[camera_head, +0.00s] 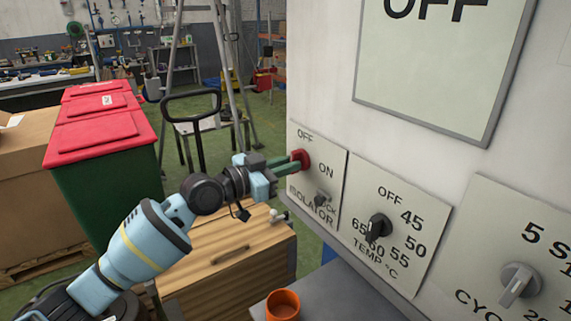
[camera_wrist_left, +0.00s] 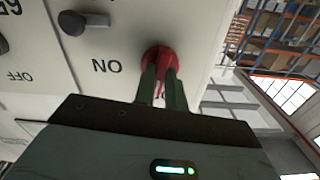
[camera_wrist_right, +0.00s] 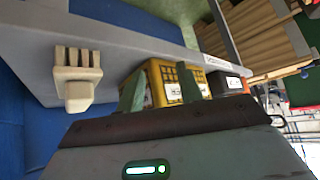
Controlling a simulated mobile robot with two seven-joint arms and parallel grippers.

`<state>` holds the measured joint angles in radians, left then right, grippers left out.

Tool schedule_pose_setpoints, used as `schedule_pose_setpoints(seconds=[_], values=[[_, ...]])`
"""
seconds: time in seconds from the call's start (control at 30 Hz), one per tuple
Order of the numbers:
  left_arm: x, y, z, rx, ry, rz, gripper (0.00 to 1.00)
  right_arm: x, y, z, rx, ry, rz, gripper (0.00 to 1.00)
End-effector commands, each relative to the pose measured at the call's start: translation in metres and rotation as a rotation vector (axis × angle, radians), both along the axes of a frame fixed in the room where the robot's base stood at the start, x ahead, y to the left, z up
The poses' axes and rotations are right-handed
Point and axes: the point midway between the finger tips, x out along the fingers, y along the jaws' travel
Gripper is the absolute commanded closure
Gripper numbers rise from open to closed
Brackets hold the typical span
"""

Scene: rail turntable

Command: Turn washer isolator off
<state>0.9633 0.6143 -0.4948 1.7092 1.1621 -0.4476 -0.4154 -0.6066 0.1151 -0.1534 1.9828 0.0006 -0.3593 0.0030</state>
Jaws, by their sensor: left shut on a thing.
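The red isolator knob (camera_head: 300,159) sits on the isolator plate (camera_head: 333,178) at the left end of the machine front, between the OFF and ON labels. My left gripper (camera_head: 288,164) reaches it from the left and is shut on it. In the left wrist view the red knob (camera_wrist_left: 160,56) is between the two green fingers, with ON beside it upside down. The fingers hide part of the knob, and I cannot tell clearly where it points. My right gripper (camera_wrist_right: 160,88) shows only in its wrist view, with its fingers apart and nothing held between them.
A black temperature knob (camera_head: 379,227) and a grey cycle knob (camera_head: 519,285) are to the right. An orange cup (camera_head: 283,305) stands on the ledge below. In the right wrist view, a yellow box (camera_wrist_right: 163,76) lies beyond the fingers, with a pale fitting (camera_wrist_right: 76,75) left.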

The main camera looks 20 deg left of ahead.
Motion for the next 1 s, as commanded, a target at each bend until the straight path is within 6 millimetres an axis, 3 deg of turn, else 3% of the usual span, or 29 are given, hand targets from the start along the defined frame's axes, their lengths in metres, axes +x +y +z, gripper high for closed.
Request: schedule_pose_setpoints(seconds=[0.33, 0.87, 0.9, 1.0], values=[[-0.0001, 0.0003, -0.0005, -0.110, 0.087, 0.000, 1.00, 0.0009, -0.0002, 0.0040, 0.000, -0.006, -0.001, 0.64], [0.0000, 0.0000, -0.0014, -0.130, 0.104, -0.001, 1.00, 0.0015, -0.0003, 0.0047, 0.001, -0.008, -0.001, 0.64], [-0.0001, -0.0001, -0.0014, -0.130, 0.104, -0.001, 0.86, 0.0015, -0.0003, 0.0047, 0.001, -0.008, -0.001, 0.64], [-0.0001, -0.0001, -0.0013, -0.130, 0.104, -0.001, 0.73, 0.0016, -0.0004, 0.0048, 0.000, -0.008, -0.002, 0.64]])
